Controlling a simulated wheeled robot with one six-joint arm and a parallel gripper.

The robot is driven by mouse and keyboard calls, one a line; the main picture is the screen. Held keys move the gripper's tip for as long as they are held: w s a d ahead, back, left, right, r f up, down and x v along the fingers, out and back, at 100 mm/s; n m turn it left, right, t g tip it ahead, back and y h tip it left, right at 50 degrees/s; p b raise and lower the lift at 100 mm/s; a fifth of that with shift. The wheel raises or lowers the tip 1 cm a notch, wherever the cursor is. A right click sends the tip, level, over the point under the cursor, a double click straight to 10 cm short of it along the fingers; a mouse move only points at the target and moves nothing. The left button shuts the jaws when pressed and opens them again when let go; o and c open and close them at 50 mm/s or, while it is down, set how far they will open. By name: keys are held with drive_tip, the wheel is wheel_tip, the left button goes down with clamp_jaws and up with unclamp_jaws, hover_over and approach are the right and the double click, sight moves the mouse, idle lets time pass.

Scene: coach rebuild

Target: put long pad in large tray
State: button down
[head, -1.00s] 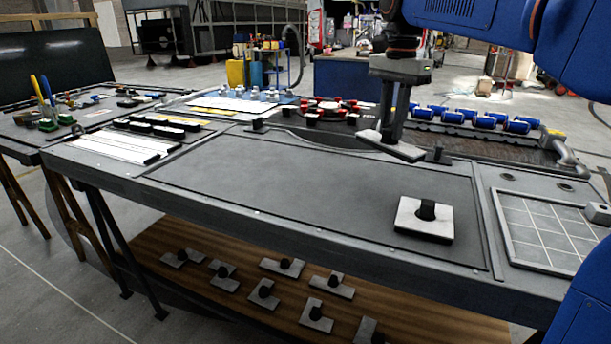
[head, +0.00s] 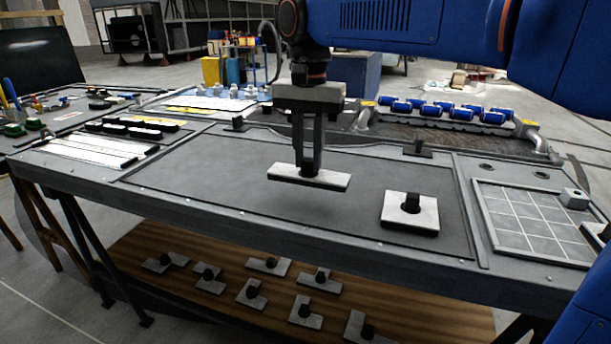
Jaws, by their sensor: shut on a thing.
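My gripper (head: 309,168) is shut on the long pad (head: 325,180), a pale flat bar, by its middle. The pad is level and hangs a little above the large tray (head: 230,175), the wide, shallow dark-grey recess in the bench top. A faint shadow lies on the tray below the pad. A square pad (head: 425,218) with a black knob lies in the tray at its right, apart from the held pad. The gripper hides the part of the pad it grasps.
A smaller gridded tray (head: 535,222) is at the right, with a grey block (head: 574,198) at its rim. Black-handled bars (head: 130,128) and white strips lie at the left. Several knobbed pads lie on the wooden shelf (head: 215,310) below. The tray's left half is clear.

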sight(308, 176)
drive_tip(key=shift+f, duration=2.6)
drive_tip(key=shift+f, duration=0.15)
drive_tip(key=c, duration=1.5)
unclamp_jaws()
drive_tip(key=shift+c, duration=0.2)
wheel_tip(308, 176, up, 12)
drive_tip(key=shift+r, duration=0.15)
